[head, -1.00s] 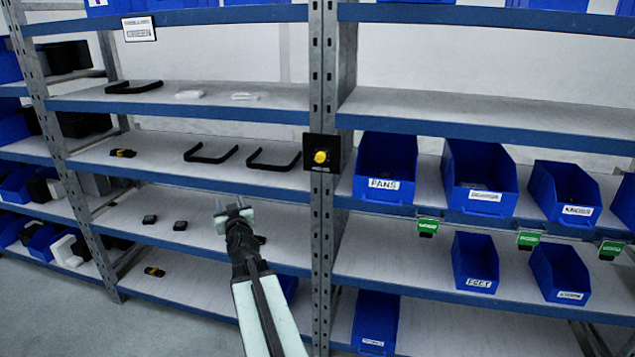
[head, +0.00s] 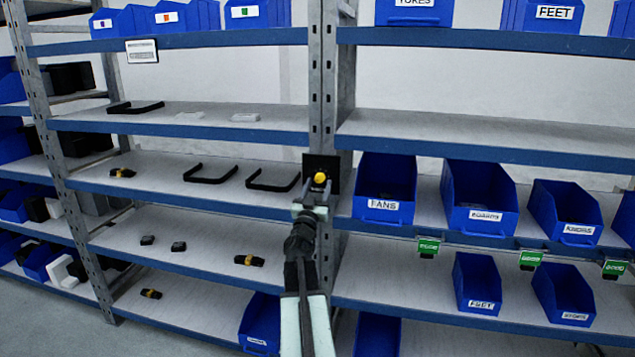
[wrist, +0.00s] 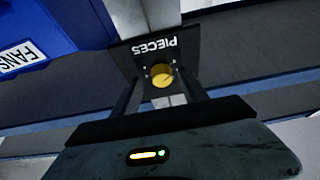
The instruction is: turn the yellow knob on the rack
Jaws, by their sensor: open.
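The yellow knob (head: 320,178) sits on a black plate (head: 312,165) fixed to the rack's middle upright. In the wrist view the knob (wrist: 162,75) shows between the two fingers, in front of the plate, which reads "PIECES" upside down (wrist: 155,47). My gripper (head: 319,190) is open, with one finger to each side of the knob in the picture. It also shows in the wrist view (wrist: 160,85). I cannot tell whether the fingers touch the knob or how far they reach along it.
A blue bin marked FANS (head: 384,190) stands just right of the upright, with more blue bins beyond. Black handles (head: 272,180) lie on the shelf to the left. Green tags (head: 428,247) hang from the right shelf edge. The upper right shelf (head: 470,132) is bare.

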